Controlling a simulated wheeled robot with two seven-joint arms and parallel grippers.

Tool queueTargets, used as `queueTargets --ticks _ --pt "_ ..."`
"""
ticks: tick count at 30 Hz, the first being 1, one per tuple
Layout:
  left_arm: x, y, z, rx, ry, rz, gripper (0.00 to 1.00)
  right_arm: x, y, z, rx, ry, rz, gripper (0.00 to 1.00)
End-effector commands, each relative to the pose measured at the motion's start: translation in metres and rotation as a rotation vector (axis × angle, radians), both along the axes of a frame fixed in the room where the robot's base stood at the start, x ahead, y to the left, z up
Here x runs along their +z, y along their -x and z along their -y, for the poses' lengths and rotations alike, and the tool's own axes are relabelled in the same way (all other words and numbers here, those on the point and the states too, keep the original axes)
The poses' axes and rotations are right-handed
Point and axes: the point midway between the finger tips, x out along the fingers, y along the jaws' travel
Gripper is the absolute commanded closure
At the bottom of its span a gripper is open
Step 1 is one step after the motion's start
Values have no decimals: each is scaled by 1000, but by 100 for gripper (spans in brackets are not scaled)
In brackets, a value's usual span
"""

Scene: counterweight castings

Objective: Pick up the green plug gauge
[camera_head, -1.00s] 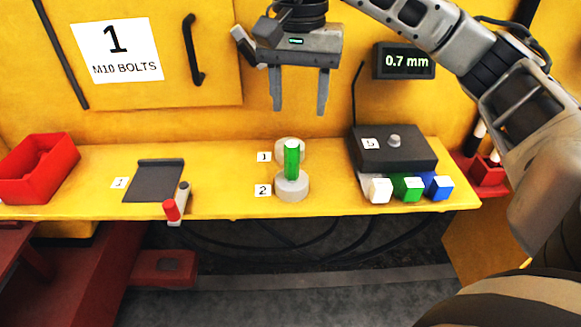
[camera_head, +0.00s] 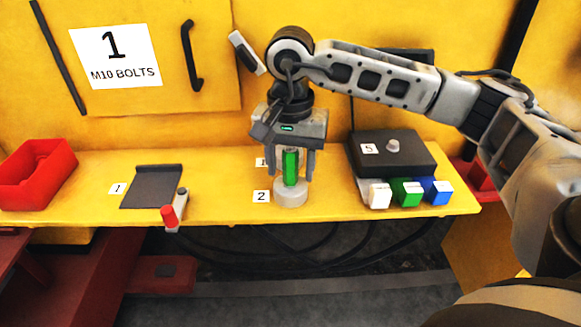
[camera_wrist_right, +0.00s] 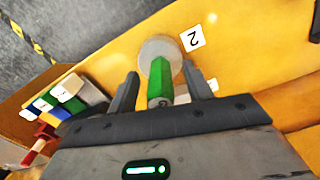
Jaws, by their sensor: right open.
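The green plug gauge (camera_head: 290,167) stands upright on a pale round base (camera_head: 291,195) beside the label 2 on the yellow shelf. My right gripper (camera_head: 291,174) is open, pointing down, with one finger on each side of the green gauge. In the right wrist view the green gauge (camera_wrist_right: 160,82) lies between the two fingertips (camera_wrist_right: 166,82), with a gap on both sides. No contact is visible. The round base (camera_wrist_right: 160,52) shows beyond the fingertips. My left gripper is out of view.
A dark box labelled 5 (camera_head: 415,158) stands right of the gauge, with white (camera_head: 377,194), green (camera_head: 407,192) and blue (camera_head: 438,190) blocks in front. At left are a red bin (camera_head: 35,185), a dark plate (camera_head: 152,187) and a red-tipped lever (camera_head: 169,215). The yellow shelf's front edge is close.

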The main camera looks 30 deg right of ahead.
Motion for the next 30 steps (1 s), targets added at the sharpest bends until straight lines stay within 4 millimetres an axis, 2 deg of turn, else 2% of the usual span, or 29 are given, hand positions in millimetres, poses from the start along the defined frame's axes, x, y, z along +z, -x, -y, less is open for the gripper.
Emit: queueTargets --ticks 3,4,9,20,25,28,30 --pt "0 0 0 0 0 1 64 0 0 0 0 0 0 49" --pt "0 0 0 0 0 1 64 0 0 0 0 0 0 55" --pt "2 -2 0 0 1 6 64 1 0 0 0 0 1 100" --pt "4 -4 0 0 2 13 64 4 -1 0 -1 -1 4 100" --pt "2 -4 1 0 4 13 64 18 -1 0 0 -1 6 100" --pt "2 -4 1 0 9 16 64 34 -2 0 1 -2 8 100" --pt "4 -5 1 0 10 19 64 46 8 -7 5 -2 8 100"
